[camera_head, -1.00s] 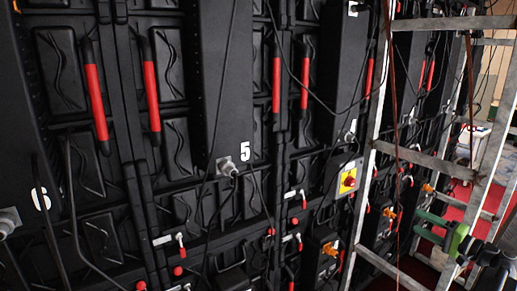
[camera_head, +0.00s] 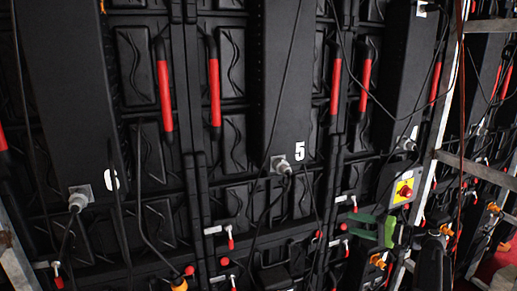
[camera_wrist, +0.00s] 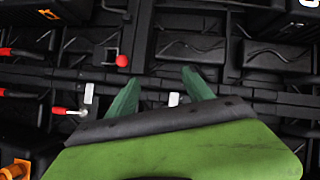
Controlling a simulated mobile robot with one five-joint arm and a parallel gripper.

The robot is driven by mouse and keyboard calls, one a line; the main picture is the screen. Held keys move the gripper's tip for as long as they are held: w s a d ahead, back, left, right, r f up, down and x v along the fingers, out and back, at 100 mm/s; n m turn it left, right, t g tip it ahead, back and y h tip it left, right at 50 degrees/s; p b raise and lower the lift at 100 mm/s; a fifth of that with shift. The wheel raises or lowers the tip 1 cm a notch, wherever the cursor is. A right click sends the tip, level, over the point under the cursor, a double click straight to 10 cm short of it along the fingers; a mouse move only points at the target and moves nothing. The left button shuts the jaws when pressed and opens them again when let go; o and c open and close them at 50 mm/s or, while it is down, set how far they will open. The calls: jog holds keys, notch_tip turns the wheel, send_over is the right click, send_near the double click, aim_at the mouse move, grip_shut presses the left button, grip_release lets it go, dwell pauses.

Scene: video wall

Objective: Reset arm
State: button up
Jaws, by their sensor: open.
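My gripper (camera_head: 352,226) shows in the head view at lower right, with green fingers pointing left and a brighter green body behind them. It is in front of the black video wall panels (camera_head: 232,150), below a red and yellow switch (camera_head: 404,190). In the wrist view, my gripper (camera_wrist: 158,84) has its two green fingers apart, with nothing between them. The wall's dark frames and a red knob (camera_wrist: 123,60) lie beyond the fingertips. Much of my arm is hidden or dark in the head view.
A metal ladder frame (camera_head: 437,165) stands to the right of my gripper. Another metal bar (camera_head: 12,255) is at the lower left. Cables hang along the wall, and a grey connector (camera_head: 79,200) sticks out at left. Red handles (camera_head: 214,85) line the panels.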

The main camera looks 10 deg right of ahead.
jog(key=a+f+n+g, duration=0.2)
jog(key=a+f+g, duration=0.15)
jog(key=a, duration=0.85)
jog(key=a+f+n+g, duration=0.2)
jog(key=a+f+g, duration=0.15)
jog(key=a, duration=0.75)
jog(key=s+a+f+n+g+h, duration=0.1)
jog(key=s+a+f+g+h, duration=0.1)
jog(key=s+a+f, duration=0.35)
jog(key=s+a+f+n+g+h, duration=0.2)
jog(key=a+f, duration=0.1)
jog(key=a, duration=0.5)
jog(key=s+f+h, duration=0.4)
jog(key=s+d+m+h, duration=0.1)
jog(key=s+d+h, duration=0.1)
jog(key=d, duration=0.7)
jog(key=shift+f+g+h, duration=0.3)
jog(key=shift+f+h, duration=0.15)
jog(key=shift+h, duration=0.35)
jog(key=shift+c, duration=0.4)
